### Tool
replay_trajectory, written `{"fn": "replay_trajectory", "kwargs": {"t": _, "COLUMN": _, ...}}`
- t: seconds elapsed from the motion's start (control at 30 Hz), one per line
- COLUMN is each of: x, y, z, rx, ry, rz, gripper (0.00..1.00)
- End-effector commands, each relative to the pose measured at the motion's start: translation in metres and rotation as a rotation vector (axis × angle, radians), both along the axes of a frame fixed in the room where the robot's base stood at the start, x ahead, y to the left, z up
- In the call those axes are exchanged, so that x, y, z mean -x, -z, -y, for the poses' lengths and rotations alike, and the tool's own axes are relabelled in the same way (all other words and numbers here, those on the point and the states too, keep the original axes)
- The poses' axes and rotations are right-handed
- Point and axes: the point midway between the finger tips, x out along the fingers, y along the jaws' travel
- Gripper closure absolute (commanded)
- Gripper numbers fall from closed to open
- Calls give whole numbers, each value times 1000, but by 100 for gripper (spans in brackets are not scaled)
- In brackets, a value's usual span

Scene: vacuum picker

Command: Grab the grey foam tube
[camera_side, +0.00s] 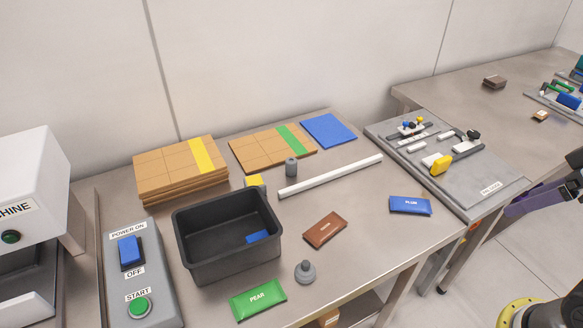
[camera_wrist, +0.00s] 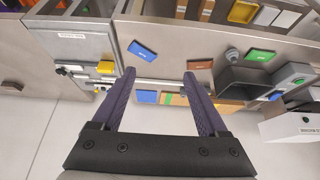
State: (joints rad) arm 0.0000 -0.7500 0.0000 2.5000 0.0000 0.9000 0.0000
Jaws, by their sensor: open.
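A small upright grey cylinder (camera_side: 291,167), which looks like the grey foam tube, stands on the table behind the left end of a long white bar (camera_side: 330,176), near the black bin (camera_side: 188,243). In the side view a purple part of my gripper (camera_side: 540,198) shows at the far right edge, well away from the cylinder.
A grey suction-cup-like piece (camera_side: 305,273) stands near the front. Green (camera_side: 258,299), brown (camera_side: 325,230) and blue (camera_side: 410,205) packets lie around. Cardboard stacks (camera_side: 180,180) stand behind; a grey fixture board (camera_side: 480,190) is at right.

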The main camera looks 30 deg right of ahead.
Motion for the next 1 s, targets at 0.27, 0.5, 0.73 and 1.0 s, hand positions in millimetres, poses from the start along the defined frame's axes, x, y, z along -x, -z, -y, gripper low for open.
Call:
{"fn": "replay_trajectory", "kwargs": {"t": 0.27, "x": 0, "y": 0, "z": 0, "rx": 5, "ry": -10, "rz": 0, "gripper": 24}}
{"fn": "replay_trajectory", "kwargs": {"t": 0.5, "x": -29, "y": -45, "z": -6, "rx": 49, "ry": -132, "rz": 101, "gripper": 24}}
{"fn": "replay_trajectory", "kwargs": {"t": 0.73, "x": -98, "y": -101, "z": -18, "rx": 78, "ry": -254, "rz": 161, "gripper": 24}}
{"fn": "replay_trajectory", "kwargs": {"t": 1.0, "x": -208, "y": -133, "z": -39, "rx": 98, "ry": -391, "rz": 176, "gripper": 24}}
